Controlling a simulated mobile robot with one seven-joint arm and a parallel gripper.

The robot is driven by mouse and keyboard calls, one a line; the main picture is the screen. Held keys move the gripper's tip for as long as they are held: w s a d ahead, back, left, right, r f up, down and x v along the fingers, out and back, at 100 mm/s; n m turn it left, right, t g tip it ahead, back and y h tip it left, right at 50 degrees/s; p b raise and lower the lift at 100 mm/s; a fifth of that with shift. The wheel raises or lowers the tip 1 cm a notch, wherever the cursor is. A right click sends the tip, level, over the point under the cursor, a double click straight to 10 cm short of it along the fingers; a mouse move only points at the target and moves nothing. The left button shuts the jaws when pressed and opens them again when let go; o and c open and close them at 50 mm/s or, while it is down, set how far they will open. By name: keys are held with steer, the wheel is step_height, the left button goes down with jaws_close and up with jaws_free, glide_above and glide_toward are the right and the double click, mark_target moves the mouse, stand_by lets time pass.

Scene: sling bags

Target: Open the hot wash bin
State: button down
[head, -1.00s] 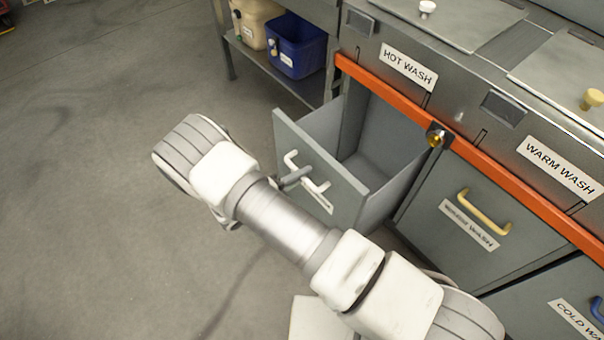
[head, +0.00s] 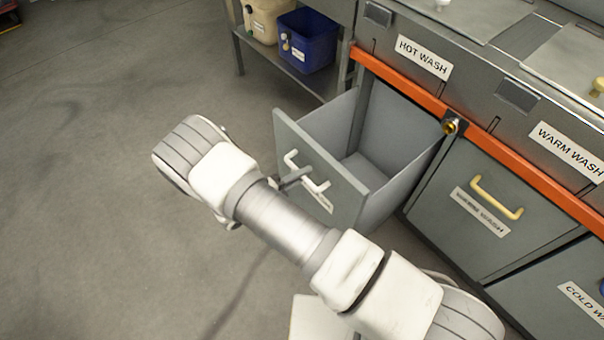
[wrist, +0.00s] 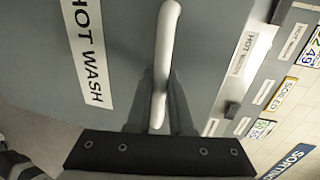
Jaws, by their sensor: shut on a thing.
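The hot wash bin (head: 318,190) is a grey drawer under the "HOT WASH" label (head: 423,57), and it stands well out from the cabinet. Its inside looks empty where I can see it. Its white handle (head: 305,172) is on the front panel. My gripper (head: 296,179) is at the handle, partly hidden behind my arm in the head view. In the wrist view the handle (wrist: 165,50) runs down between the dark fingers of my gripper (wrist: 158,105), which is shut on it. A "HOT WASH" label (wrist: 88,50) shows on the panel beside the handle.
The shut warm wash bin (head: 480,225) with a yellow handle is to the right, and the cold wash bin (head: 555,300) beyond it. An orange rail (head: 400,87) runs above the bins. A shelf with a blue tub (head: 306,42) stands at the back. The floor at left is clear.

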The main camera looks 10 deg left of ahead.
steer(key=c, duration=0.8)
jaws_free()
steer(key=p+v, duration=0.2)
steer(key=v, duration=1.5)
steer(key=shift+s+a+p, duration=0.15)
steer(key=shift+s+p, duration=0.05)
steer(key=shift+p, duration=0.2)
